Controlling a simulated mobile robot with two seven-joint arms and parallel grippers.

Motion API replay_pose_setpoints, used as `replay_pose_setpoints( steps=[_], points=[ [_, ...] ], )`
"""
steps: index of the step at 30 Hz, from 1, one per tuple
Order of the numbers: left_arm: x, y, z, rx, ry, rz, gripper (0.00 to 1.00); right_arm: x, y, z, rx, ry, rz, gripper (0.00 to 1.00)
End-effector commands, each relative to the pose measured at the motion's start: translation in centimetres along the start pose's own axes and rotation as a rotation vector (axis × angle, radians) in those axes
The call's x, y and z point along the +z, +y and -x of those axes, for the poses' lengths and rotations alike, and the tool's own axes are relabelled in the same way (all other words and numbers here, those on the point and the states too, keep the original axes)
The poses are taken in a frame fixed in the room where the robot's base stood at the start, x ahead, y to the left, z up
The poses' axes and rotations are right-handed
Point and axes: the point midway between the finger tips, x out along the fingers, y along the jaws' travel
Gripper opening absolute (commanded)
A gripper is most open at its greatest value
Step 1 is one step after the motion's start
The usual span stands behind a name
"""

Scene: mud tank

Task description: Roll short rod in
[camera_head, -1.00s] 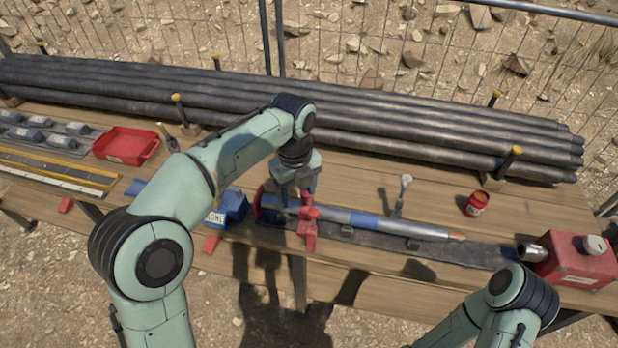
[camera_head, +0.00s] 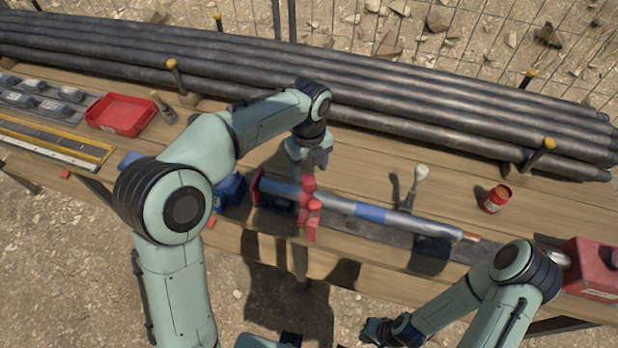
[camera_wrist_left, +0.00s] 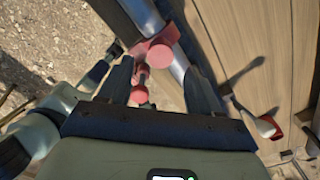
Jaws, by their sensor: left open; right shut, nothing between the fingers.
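A short grey metal rod (camera_head: 335,205) with a blue band lies along the front of the wooden bench, its copper-coloured tip at the right. It also shows in the left wrist view (camera_wrist_left: 141,18). A red clamp (camera_head: 312,219) with a round red knob sits across the rod near its left end; it is also in the left wrist view (camera_wrist_left: 155,52). My left gripper (camera_head: 310,170) is open and empty, pointing down over the rod beside the clamp. Its fingers (camera_wrist_left: 160,78) stand apart in the wrist view. My right gripper (camera_head: 385,332) is shut and empty, off the bench's front edge.
Long dark pipes (camera_head: 420,110) lie along the back behind yellow-topped pegs. A red tray (camera_head: 122,113) is at left, a small red can (camera_head: 495,199) and a red canister (camera_head: 592,268) at right. A pale-headed tool (camera_head: 419,180) stands behind the rod. Bench around the can is clear.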

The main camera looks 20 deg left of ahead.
Motion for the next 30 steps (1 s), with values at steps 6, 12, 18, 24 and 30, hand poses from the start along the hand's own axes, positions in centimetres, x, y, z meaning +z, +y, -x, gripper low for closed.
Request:
replay_pose_setpoints(
  steps=[6, 12, 18, 24, 30],
  points=[
    [0.0, 0.1, -3.6, 0.003, 0.001, 0.000, 0.63, 0.4, 0.4, -0.8, 0.002, -0.005, -0.002, 0.00],
    [0.0, 0.0, -4.8, 0.000, 0.000, 0.000, 0.63, 0.4, 0.5, -0.9, 0.002, -0.006, -0.002, 0.00],
    [0.0, 0.0, -4.8, -0.001, -0.001, 0.000, 0.63, 0.4, 0.5, -0.9, 0.002, -0.006, -0.002, 0.00],
    [0.0, 0.0, -4.8, -0.001, -0.001, 0.000, 0.21, 0.4, 0.5, -0.9, 0.002, -0.006, -0.002, 0.00],
    [0.0, -0.1, -4.8, -0.001, 0.000, 0.000, 0.00, 0.4, 0.5, -0.9, 0.002, -0.006, -0.002, 0.00]
  ],
)
